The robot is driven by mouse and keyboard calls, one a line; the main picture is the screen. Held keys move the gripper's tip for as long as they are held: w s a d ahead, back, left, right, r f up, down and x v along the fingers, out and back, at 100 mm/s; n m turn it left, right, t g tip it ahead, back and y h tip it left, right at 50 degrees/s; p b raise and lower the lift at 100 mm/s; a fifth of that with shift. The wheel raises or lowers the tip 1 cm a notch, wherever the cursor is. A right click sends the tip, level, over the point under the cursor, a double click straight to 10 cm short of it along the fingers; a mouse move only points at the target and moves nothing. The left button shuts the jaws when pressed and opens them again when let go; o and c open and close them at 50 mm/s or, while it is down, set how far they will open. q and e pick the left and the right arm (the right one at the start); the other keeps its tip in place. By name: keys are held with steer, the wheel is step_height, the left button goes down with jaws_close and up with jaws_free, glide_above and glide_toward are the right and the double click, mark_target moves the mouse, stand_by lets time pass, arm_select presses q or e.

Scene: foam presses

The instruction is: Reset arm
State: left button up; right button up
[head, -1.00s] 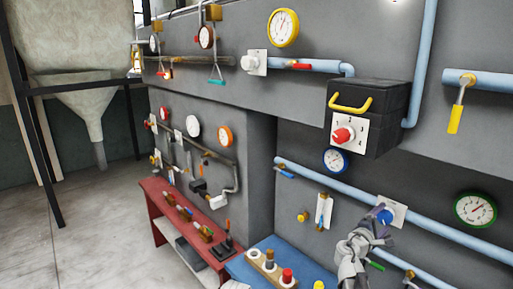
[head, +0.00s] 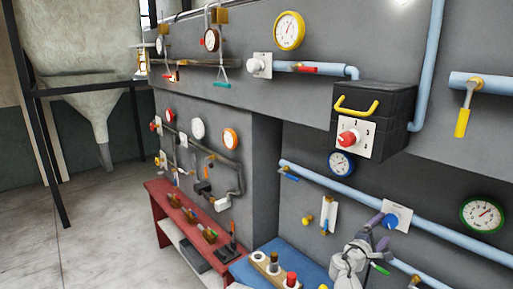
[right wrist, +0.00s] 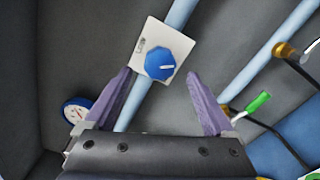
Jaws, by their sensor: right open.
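My right gripper (head: 379,234) is at the lower right of the head view, just in front of a blue knob (head: 391,221) on a white plate (head: 402,213). Its purple fingers are spread and empty. In the right wrist view the blue knob (right wrist: 160,64) with a white pointer mark sits on its white plate (right wrist: 147,41), beyond and between the open fingertips (right wrist: 159,74). The fingers look clear of the knob. My left gripper is not in view.
A blue pipe (head: 340,187) runs along the wall behind the plate. A green-handled lever (right wrist: 258,102) is close to the right finger. A black box (head: 385,105) with a red knob juts out above. A blue table (head: 250,272) stands below left.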

mark_target(388, 223)
steer(key=x, duration=0.6)
steer(key=shift+w, duration=0.1)
steer(key=m, duration=0.3)
steer(key=shift+a, duration=0.2)
steer(key=m, duration=0.5)
steer(key=shift+s+m, duration=0.25)
steer(key=shift+m, duration=0.15)
steer(key=m, duration=0.4)
steer(key=shift+m, duration=0.4)
steer(key=m, duration=0.4)
